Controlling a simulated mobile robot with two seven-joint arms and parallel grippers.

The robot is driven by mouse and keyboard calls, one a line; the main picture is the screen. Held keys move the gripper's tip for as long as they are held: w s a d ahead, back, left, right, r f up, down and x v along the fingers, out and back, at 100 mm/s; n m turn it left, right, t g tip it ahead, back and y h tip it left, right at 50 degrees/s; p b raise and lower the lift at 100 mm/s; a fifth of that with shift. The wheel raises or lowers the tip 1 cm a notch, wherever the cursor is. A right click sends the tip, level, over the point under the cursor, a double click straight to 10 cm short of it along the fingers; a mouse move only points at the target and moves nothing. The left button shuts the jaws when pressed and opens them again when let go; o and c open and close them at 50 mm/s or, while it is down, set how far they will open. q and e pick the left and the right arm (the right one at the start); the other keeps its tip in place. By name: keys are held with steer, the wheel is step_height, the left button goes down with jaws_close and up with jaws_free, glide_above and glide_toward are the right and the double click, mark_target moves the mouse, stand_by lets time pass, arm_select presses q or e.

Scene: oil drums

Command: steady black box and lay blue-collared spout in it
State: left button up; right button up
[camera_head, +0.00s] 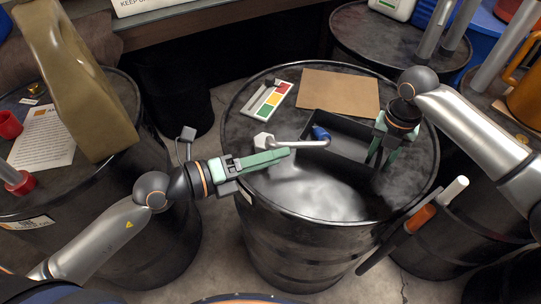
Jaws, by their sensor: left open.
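The black box (350,124) is an open tray on the middle drum's lid. The spout (305,144) is a pale bent tube with a white end at left and a blue collar (321,134) at right. Its collar end is over the box's left part; the white end sticks out past the left wall. Whether it rests on the box floor is unclear. My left gripper (285,153) is open, its green fingers just below the spout's white end; contact is unclear. My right gripper (380,158) points down at the box's right end; its hold on the wall is unclear.
The drum lid (330,195) is clear in front of the box. Behind lie brown cardboard (338,92) and a colour-marked card (268,103) with a small tool. A dark bar with an orange part (420,218) is at the drum's right edge. A tan jug (75,80) stands left.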

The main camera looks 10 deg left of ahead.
step_height(320, 180, up, 12)
steer(key=shift+r, duration=0.1)
stand_by(0.5)
